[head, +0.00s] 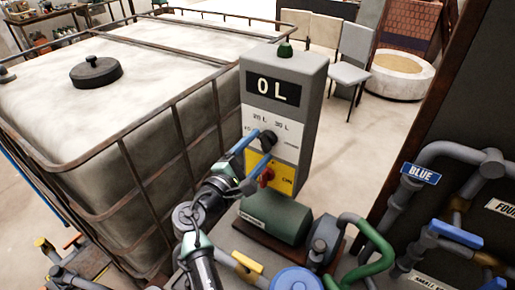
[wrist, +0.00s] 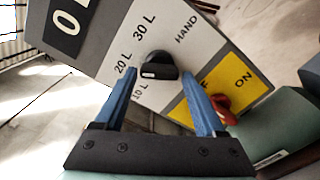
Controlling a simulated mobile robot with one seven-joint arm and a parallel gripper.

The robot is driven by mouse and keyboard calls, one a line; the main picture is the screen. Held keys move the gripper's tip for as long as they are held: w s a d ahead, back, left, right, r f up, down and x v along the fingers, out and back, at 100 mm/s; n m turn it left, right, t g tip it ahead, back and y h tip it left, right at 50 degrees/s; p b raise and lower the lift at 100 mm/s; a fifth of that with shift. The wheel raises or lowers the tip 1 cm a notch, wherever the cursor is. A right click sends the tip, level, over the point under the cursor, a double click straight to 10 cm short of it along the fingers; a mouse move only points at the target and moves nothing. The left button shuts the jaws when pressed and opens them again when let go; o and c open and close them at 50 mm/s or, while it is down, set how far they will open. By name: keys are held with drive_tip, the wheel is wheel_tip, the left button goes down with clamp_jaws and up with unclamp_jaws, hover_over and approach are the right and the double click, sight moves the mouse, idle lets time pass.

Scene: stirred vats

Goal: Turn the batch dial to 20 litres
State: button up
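The batch dial (wrist: 160,66) is a black knob on the white panel of a grey control box (head: 313,115). Labels 10 L, 20 L, 30 L and HAND stand around it. A pale mark shows on its near side in the wrist view; I cannot tell exactly which label it points to. The dial also shows in the head view (head: 268,138). The display (head: 272,90) reads 0 L. My gripper (wrist: 160,72) is open, its blue fingertips on either side of the dial with visible gaps. I cannot tell how deep they reach around it.
A red switch (wrist: 222,106) sits on the yellow OFF/ON panel (wrist: 248,88) below the dial, close to my right finger in the wrist view. A green motor (head: 275,222) and pipes lie below the box. A large caged white tank (head: 150,65) stands to the left.

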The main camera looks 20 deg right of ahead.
drive_tip(key=shift+o, duration=1)
drive_tip(key=shift+a, duration=0.1)
drive_tip(key=b+v, duration=0.2)
drive_tip(key=v, duration=1)
drive_tip(key=shift+s+a, duration=0.25)
drive_tip(key=shift+s, duration=0.1)
